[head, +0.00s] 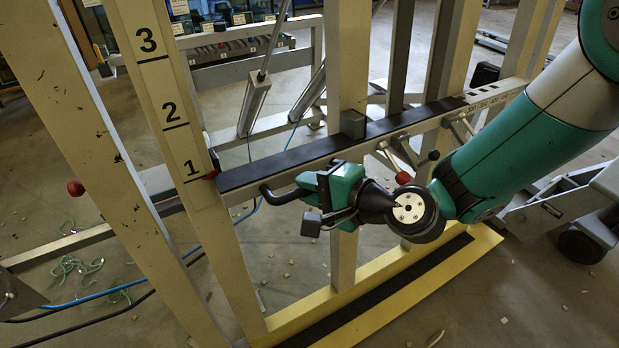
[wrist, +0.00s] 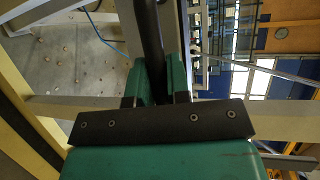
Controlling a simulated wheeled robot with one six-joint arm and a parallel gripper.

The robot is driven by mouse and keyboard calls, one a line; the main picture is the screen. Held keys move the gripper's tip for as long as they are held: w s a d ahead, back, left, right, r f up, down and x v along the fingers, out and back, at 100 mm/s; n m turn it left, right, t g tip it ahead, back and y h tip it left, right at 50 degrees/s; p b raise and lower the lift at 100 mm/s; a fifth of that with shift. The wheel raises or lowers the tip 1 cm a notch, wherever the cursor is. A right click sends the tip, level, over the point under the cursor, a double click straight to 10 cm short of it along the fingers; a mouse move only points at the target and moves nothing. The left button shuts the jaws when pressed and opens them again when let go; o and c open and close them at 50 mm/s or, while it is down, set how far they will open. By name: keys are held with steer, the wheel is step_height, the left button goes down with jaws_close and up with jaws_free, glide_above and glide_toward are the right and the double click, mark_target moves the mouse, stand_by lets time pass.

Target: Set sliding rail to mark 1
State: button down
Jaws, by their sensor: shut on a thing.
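The sliding rail (head: 290,158), a long bar with a black top strip, runs across the frame in the head view. Its red pointer (head: 211,176) is level with the line under mark 1 (head: 190,168) on the pale post. A black handle (head: 275,193) sticks out from the rail's front. My gripper (head: 312,184), with green fingers, is shut on this handle. In the wrist view the black handle (wrist: 150,35) runs between the two fingers (wrist: 158,78). The fingers hide part of the handle.
Marks 2 (head: 173,115) and 3 (head: 147,42) are higher on the post. A red knob (head: 76,188) is on the left upright. A yellow base beam (head: 440,270) lies below. Small clamps (head: 400,150) stick out of the rail near my arm.

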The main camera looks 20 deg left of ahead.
steer(key=c, duration=1.1)
jaws_free()
steer(key=shift+r, duration=0.1)
steer(key=b+v, duration=1.2)
steer(key=v, duration=0.5)
steer(key=shift+d, duration=0.25)
steer(key=shift+s, duration=0.15)
